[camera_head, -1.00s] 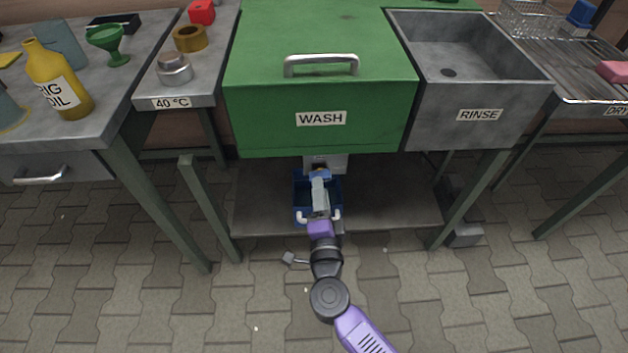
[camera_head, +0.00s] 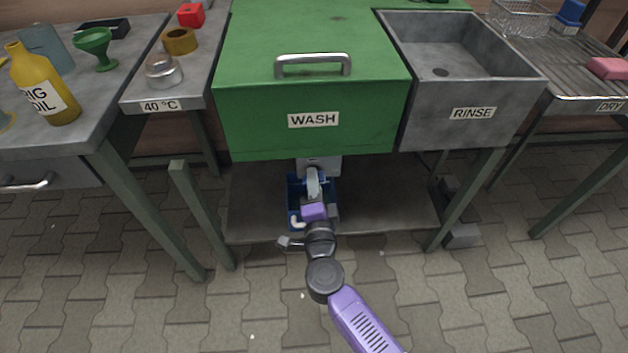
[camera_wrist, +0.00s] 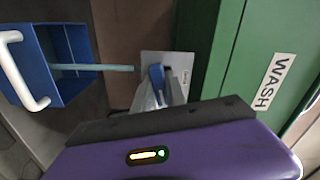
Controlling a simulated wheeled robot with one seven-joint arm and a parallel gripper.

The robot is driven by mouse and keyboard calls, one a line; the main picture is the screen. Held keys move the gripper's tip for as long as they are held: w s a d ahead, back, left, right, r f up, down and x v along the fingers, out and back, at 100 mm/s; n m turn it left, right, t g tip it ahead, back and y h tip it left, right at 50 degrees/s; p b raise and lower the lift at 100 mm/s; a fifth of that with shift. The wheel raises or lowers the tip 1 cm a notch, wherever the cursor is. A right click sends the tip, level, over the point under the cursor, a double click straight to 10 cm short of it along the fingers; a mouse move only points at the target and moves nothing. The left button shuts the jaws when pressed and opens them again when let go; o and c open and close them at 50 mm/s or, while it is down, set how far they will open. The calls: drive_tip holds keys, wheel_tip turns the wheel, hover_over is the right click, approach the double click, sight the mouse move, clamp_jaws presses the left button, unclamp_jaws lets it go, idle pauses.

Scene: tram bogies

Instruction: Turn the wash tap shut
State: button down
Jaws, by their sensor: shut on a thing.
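The green wash tank (camera_head: 312,95) is labelled WASH, and its side also shows in the wrist view (camera_wrist: 262,50). Below its front edge sits a pale tap plate (camera_head: 325,165), which shows as a grey plate in the wrist view (camera_wrist: 180,66). A blue tap lever (camera_wrist: 156,76) stands in front of this plate. My gripper (camera_wrist: 160,90) has its fingers at the lever and is shut on it. In the head view my gripper (camera_head: 313,180) reaches under the tank's front. The lever is hidden there behind my fingers.
A blue bin (camera_head: 296,192) with white handles stands on the lower shelf (camera_head: 390,215) under the tank, close to my gripper; it also shows in the wrist view (camera_wrist: 66,45). Table legs (camera_head: 470,195) flank the space. The paved floor in front is clear.

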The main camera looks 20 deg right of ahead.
drive_tip(key=shift+m+p, duration=0.3)
drive_tip(key=shift+m, duration=1.3)
drive_tip(key=c, duration=1.4)
unclamp_jaws()
drive_tip(key=shift+o, duration=0.2)
drive_tip(key=p+v, duration=0.2)
drive_tip(key=v, duration=0.6)
drive_tip(key=shift+w, duration=0.1)
